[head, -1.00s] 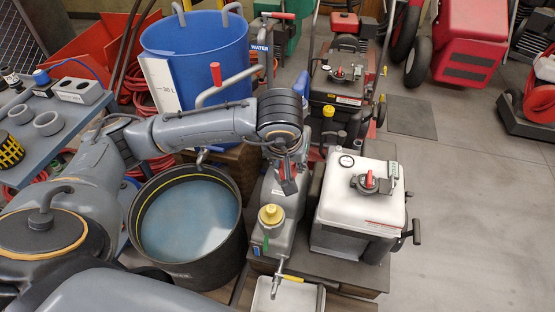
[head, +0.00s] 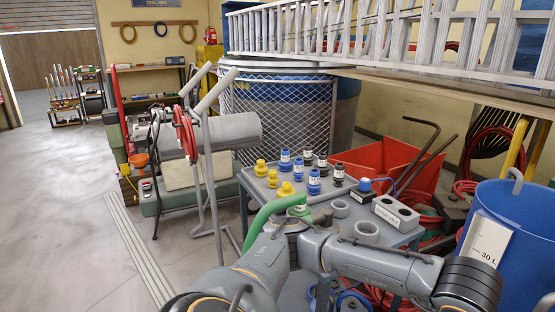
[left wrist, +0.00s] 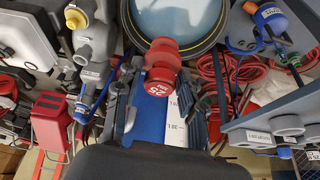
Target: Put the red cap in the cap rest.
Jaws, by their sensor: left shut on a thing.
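The red cap (left wrist: 158,82), ribbed and marked "25 MAX", shows in the middle of the left wrist view. My left gripper (left wrist: 160,92) is shut on it, with the dark fingers at its two sides. In the head view my left arm reaches to the lower right; its gripper and the red cap are out of sight there. A grey block (head: 395,213) with two round recesses and a small label stands on the table's right side and looks like the cap rest. Both recesses look empty. My right gripper is in neither current view.
The grey table (head: 262,186) holds blue, yellow and black fittings (head: 314,180), grey rings (head: 366,231) and a green hose (head: 268,222). A blue barrel (head: 512,225) stands at the right, a red tray (head: 400,168) behind the table. Open floor (head: 75,190) lies at the left.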

